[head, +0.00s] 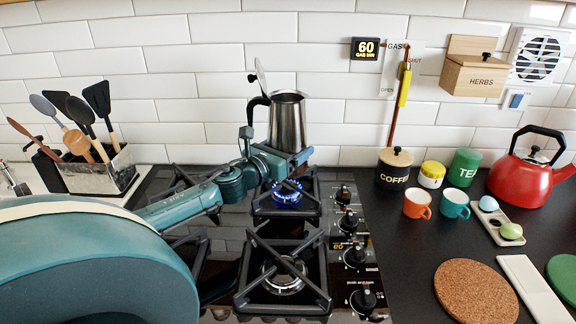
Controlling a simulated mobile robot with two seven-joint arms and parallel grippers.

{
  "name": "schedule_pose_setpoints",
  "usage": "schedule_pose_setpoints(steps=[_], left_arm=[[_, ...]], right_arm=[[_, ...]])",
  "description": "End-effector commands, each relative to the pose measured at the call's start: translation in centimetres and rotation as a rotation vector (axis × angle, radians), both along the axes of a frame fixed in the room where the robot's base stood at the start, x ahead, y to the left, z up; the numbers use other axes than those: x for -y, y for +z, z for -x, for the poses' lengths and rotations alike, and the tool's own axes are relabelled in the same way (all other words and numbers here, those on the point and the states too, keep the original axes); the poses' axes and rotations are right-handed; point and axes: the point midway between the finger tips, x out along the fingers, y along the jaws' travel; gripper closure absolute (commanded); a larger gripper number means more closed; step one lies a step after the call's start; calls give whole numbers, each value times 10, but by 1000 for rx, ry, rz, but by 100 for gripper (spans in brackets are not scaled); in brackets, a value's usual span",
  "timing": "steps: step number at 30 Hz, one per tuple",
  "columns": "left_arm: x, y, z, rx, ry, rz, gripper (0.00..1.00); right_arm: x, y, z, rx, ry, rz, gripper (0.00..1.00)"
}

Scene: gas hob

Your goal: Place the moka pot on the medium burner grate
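The moka pot (288,123) is silver with a black handle on its left, and its lid stands open. It appears upright and raised above the hob's back right grate (260,205), with its lower end hidden behind my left gripper (276,152). That gripper appears shut on the pot, though its fingertips are largely hidden. The burner under the back right grate shows a blue flame. The front right grate (255,290) is bare and its burner shows no flame. I cannot tell by size which grate is the medium one. My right gripper is not in view.
Black knobs (355,256) line the hob's right side. A utensil holder (95,170) stands at the left. A coffee canister (394,170), cups (417,204), a red kettle (530,172) and a cork mat (476,293) are on the right counter. My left arm covers the hob's left part.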

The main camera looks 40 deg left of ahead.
Motion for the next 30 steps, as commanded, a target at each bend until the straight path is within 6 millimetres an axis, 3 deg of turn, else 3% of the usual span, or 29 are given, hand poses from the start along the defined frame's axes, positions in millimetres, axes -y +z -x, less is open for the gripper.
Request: schedule_pose_setpoints(steps=[9, 22, 23, 30], left_arm=[[0, -35, 0, 7, 0, 0, 57], [0, -40, 0, 7, -1, -2, 57], [0, -44, 0, 0, 0, 0, 16], [0, -43, 0, 0, 0, 0, 0]], right_arm=[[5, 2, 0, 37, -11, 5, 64], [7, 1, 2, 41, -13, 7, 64], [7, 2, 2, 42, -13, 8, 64], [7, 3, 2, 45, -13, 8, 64]])
